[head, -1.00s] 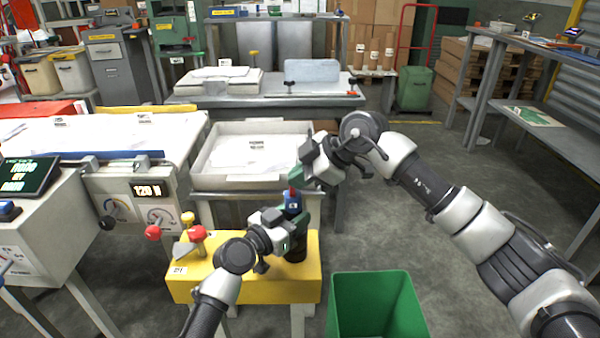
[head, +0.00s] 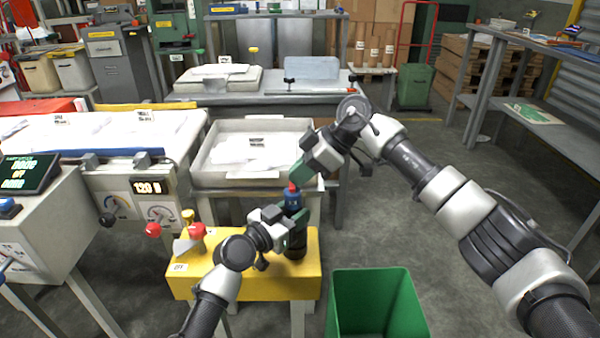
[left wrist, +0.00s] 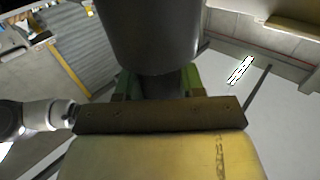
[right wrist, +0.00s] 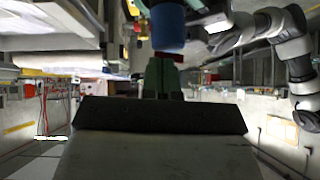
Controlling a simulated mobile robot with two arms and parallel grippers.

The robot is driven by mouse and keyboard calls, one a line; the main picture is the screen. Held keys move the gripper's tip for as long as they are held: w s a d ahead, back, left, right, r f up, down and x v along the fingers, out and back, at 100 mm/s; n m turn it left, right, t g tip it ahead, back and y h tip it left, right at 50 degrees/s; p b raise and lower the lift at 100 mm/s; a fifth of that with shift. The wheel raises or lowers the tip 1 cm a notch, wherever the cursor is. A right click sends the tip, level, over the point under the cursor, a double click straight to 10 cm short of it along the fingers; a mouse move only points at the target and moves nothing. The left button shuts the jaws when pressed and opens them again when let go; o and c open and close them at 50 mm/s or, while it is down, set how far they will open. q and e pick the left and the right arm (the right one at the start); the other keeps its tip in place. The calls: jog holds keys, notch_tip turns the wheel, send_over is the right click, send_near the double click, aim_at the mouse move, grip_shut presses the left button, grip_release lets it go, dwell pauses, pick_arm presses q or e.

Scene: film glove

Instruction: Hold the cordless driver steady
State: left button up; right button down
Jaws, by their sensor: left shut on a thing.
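The cordless driver is upright at the yellow bench, with a dark body (head: 296,246), a blue upper part (head: 292,199) and a small red piece on top. My left gripper (head: 287,229) is shut on the driver's dark body from the left. In the left wrist view, green fingers sit on both sides of its narrow dark part (left wrist: 160,86), below a wide dark cylinder. My right gripper (head: 297,175) is just above the red top. In the right wrist view its green fingers are close together beside the red piece (right wrist: 168,56) and blue part (right wrist: 167,25); contact is unclear.
The yellow bench (head: 240,285) carries red and yellow knobs at its left. A green bin (head: 375,300) stands to its right. A pale tray (head: 215,180) with white sheets lies behind. A control panel with gauges (head: 120,205) is at left. Open floor lies right.

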jog(key=shift+s+f, duration=0.2)
jog(key=shift+f, duration=0.3)
jog(key=shift+s+a, duration=0.25)
jog(key=shift+s, duration=0.65)
jog(key=shift+r, duration=0.2)
jog(key=r, duration=0.4)
jog(key=shift+w, duration=0.2)
jog(key=v, duration=1)
jog(key=shift+d+r, duration=0.2)
